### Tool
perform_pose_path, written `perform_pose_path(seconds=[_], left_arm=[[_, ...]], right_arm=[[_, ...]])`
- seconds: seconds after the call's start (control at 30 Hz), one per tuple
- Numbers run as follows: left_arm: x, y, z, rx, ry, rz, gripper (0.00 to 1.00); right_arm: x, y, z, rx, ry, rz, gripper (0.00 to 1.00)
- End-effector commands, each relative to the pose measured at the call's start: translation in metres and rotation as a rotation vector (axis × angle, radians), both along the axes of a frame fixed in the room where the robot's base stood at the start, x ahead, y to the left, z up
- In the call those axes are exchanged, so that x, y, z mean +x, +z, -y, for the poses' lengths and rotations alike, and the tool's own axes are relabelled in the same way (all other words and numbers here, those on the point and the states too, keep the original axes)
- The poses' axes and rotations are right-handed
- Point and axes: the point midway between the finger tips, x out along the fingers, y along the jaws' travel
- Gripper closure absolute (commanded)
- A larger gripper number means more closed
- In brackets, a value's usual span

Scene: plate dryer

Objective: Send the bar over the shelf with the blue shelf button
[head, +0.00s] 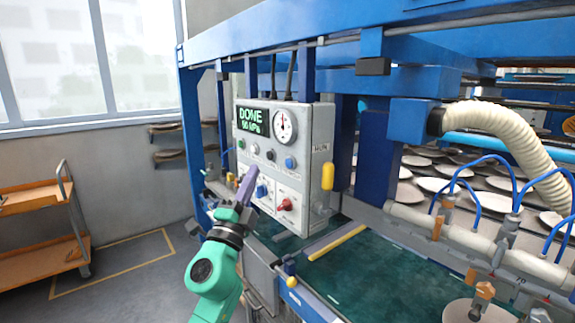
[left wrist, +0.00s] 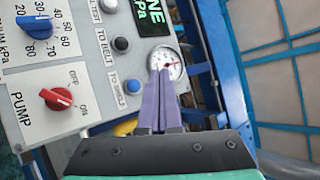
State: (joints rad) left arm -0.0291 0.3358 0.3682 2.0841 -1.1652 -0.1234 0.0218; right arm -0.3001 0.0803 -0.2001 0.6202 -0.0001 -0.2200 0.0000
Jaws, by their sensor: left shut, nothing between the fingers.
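The grey control box (head: 285,170) hangs on the blue frame, its display (head: 253,120) reading DONE and 50 kPa. The blue button (head: 290,162) is at the right of the button row. In the left wrist view, the blue button (left wrist: 133,87) is labelled TO SHELF. My left gripper (head: 247,178) is shut and empty in front of the box, left of and below that button in the head view. In the left wrist view its purple fingers (left wrist: 160,78) point toward the gauge, right of the blue button. Contact cannot be told. The pale bar (head: 455,236) with blue hoses is at the right. My right gripper is not in view.
A black button (head: 271,155) labelled TO BELT neighbours the blue one. A blue knob (head: 262,191) and red pump knob (head: 286,204) sit below; the red one points to ON. A yellow handle (head: 328,176) juts from the side. Plates (head: 430,184) fill the shelf at right.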

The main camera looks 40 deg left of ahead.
Motion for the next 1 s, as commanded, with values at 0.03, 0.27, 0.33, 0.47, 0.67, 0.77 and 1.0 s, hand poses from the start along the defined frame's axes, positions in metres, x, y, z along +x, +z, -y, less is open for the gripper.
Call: perform_pose_path(seconds=[0.03, 0.27, 0.33, 0.47, 0.67, 0.77, 1.0], left_arm=[[0.007, 0.000, 0.002, -0.001, -0.001, 0.001, 1.00], [0.041, -0.001, 0.012, -0.002, 0.000, 0.002, 1.00], [0.049, -0.002, 0.014, -0.003, 0.000, 0.002, 1.00], [0.059, -0.001, 0.017, -0.001, 0.000, 0.000, 1.00], [0.063, 0.000, 0.019, -0.001, -0.001, -0.001, 1.00], [0.062, 0.000, 0.019, -0.001, -0.001, -0.001, 1.00], [0.062, 0.000, 0.019, -0.001, -0.001, -0.001, 1.00]], right_arm=[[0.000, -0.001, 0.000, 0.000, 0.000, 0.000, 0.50], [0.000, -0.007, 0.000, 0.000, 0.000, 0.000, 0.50], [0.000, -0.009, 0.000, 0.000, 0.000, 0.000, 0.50], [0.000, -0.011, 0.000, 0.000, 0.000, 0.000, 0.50], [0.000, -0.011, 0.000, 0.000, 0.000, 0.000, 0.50], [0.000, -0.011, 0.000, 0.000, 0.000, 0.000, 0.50], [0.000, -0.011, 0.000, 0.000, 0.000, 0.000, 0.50]])
